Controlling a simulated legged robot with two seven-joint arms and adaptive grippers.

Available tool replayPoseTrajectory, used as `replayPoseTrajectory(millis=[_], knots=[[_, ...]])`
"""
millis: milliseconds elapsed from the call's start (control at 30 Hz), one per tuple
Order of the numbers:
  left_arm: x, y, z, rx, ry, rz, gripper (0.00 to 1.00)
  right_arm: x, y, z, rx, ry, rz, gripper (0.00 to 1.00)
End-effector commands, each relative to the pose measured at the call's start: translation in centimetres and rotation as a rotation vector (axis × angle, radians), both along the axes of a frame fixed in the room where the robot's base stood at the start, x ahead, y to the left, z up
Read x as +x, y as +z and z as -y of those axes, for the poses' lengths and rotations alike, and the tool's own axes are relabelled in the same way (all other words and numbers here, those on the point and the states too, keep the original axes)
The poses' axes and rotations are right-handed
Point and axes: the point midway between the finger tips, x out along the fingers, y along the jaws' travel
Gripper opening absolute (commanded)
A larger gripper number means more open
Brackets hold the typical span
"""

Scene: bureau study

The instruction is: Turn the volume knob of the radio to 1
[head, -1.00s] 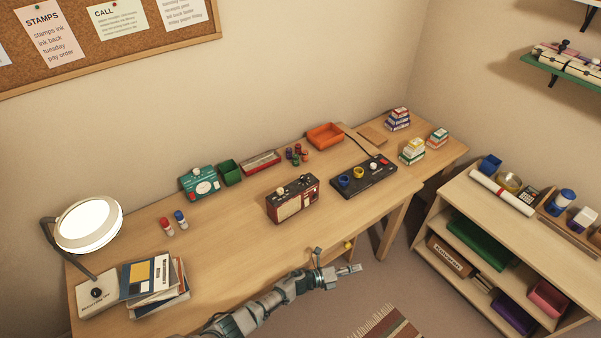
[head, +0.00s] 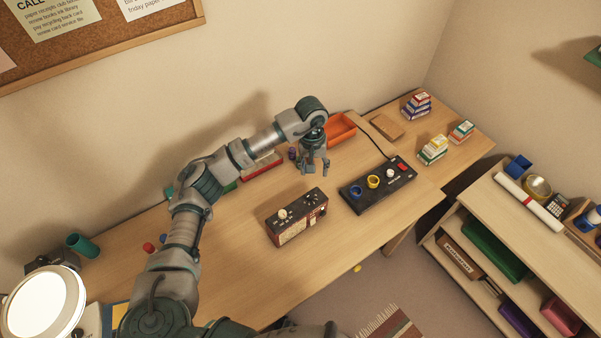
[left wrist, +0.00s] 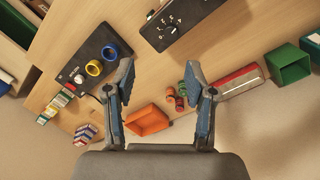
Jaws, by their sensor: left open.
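The radio (head: 289,231), a dark box with a reddish front, stands on the desk left of a black control panel. A pale knob (head: 283,213) and a smaller dial (head: 311,201) sit on its top. In the left wrist view the radio (left wrist: 203,13) is partly cut off at the top, with a marked dial (left wrist: 172,23). Which knob sets the volume, and its setting, cannot be read. My left gripper (head: 314,172) is open and empty, pointing down above the desk behind the radio, apart from it. It also shows open in the left wrist view (left wrist: 159,75). My right gripper is not visible.
The black panel (head: 396,188) with coloured rings stands right of the radio. An orange tray (head: 343,131) is behind my gripper. A lamp (head: 42,305) stands at the far left and a shelf unit (head: 465,213) at the right. The desk in front of the radio is clear.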

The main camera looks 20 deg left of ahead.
Motion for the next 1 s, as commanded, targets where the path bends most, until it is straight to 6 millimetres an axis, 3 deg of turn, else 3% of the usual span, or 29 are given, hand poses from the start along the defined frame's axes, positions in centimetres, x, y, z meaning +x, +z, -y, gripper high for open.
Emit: replayPoseTrajectory(millis=[100,267,700,1000], knots=[[0.2,1.3,-0.9,0.078,-0.049,0.030,0.55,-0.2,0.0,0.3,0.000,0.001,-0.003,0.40],[0.4,-0.1,-0.9,0.090,-0.056,0.027,0.55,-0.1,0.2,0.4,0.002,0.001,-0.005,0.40],[0.3,-10.4,-1.9,0.075,-0.051,0.021,0.55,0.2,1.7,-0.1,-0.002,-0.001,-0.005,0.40],[0.4,-15.3,-1.3,0.079,-0.051,0.024,0.55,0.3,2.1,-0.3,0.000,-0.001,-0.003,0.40]])
